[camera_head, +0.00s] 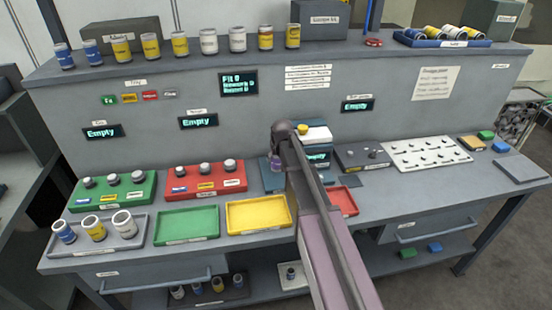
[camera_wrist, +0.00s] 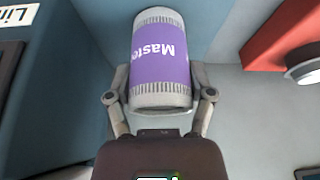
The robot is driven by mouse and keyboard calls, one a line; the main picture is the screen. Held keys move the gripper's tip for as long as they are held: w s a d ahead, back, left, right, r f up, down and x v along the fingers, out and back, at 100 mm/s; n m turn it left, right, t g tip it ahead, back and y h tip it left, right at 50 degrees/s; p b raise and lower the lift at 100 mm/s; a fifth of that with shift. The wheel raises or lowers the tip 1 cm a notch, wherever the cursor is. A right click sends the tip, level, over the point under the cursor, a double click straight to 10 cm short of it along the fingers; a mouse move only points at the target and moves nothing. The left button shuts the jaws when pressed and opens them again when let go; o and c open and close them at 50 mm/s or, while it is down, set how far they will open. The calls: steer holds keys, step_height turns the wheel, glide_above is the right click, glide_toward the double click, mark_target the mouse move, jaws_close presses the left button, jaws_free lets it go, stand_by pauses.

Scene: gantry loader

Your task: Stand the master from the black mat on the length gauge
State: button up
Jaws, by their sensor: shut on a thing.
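The master (camera_wrist: 160,55) is a grey cylinder with ribbed ends and a purple band lettered "Maste…". In the wrist view it lies between the two fingers of my gripper (camera_wrist: 160,100), which is shut on it. In the head view a bit of its purple (camera_head: 275,164) shows beside my arm. A blue-grey station (camera_head: 268,182), which may be the length gauge, is partly hidden behind my arm. A small dark flat patch (camera_head: 349,182), perhaps the black mat, lies bare to the right of my arm. I cannot tell whether the master touches anything below it.
Left of my arm are a red rack (camera_head: 205,181), a green rack (camera_head: 112,192), a yellow tray (camera_head: 258,214) and a green tray (camera_head: 187,224). A red tray (camera_head: 343,202) and a white pegged board (camera_head: 428,153) are right. In the wrist view a blue block (camera_wrist: 45,100) stands close left.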

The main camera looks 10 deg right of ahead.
steer(key=shift+f, duration=0.15)
stand_by(0.3)
steer(key=o, duration=1.3)
steer(key=s+g, duration=0.1)
steer(key=s, duration=0.8)
steer(key=s+f+g, duration=0.1)
steer(key=s+g, duration=0.1)
steer(key=s, duration=0.8)
steer(key=s+g, duration=0.1)
steer(key=s, duration=0.9)
steer(key=shift+s+a+f+m+g, duration=0.2)
steer(key=shift+m+g, duration=0.1)
steer(key=shift+m, duration=0.1)
steer(key=shift+w, duration=0.1)
